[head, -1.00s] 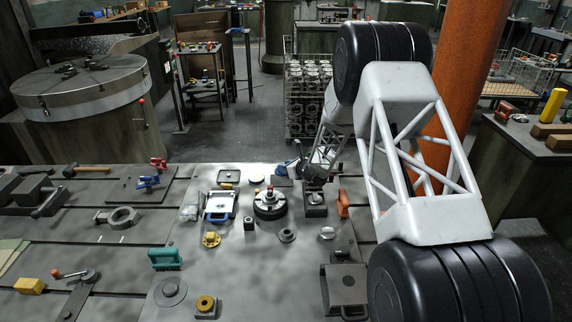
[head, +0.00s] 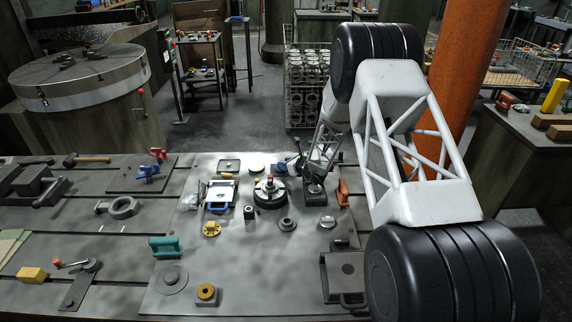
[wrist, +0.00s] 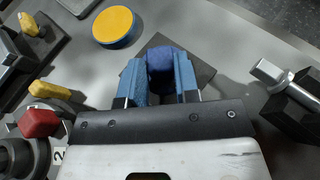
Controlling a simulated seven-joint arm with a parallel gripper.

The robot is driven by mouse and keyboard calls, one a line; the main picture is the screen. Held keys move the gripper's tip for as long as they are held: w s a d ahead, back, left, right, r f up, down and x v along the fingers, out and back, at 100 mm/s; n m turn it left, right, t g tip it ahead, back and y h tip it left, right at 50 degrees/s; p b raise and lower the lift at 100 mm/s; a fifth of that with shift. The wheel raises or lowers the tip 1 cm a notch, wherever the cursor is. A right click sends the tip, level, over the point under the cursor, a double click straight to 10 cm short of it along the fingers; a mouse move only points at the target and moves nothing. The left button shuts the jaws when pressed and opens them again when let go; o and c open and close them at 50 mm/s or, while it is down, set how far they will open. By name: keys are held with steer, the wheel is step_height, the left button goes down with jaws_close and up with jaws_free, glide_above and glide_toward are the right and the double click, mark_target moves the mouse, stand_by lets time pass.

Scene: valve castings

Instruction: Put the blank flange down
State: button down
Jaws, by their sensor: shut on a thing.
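My gripper (wrist: 161,88) has two blue fingers shut on a dark blue rounded piece, which I take for the blank flange (wrist: 160,68). In the wrist view the piece sits between the fingertips, its lower part hidden by my gripper. A dark square plate (wrist: 203,72) lies behind and under it; I cannot tell whether the piece touches the plate. In the head view my gripper (head: 293,163) is small, at the far side of the bench, and the held piece cannot be made out clearly.
A yellow-topped disc (wrist: 115,26) lies left of the plate. A round chuck (head: 271,194) with a red part (wrist: 40,122) stands nearer. A dark block with a silver bar (wrist: 270,72) is close on the right. The bench front centre (head: 245,265) has free room.

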steer(key=c, duration=0.8)
jaws_free()
steer(key=shift+r, duration=0.1)
steer(key=shift+r, duration=1.5)
steer(key=shift+s+r, duration=0.2)
steer(key=shift+s, duration=0.05)
steer(key=s+d, duration=0.1)
steer(key=s, duration=0.4)
steer(key=s+r, duration=0.1)
steer(key=s, duration=0.4)
steer(key=s+d, duration=0.1)
steer(key=s, duration=0.4)
steer(key=shift+s+d+r, duration=0.15)
steer(key=shift+d+r, duration=0.05)
steer(key=shift+d, duration=0.1)
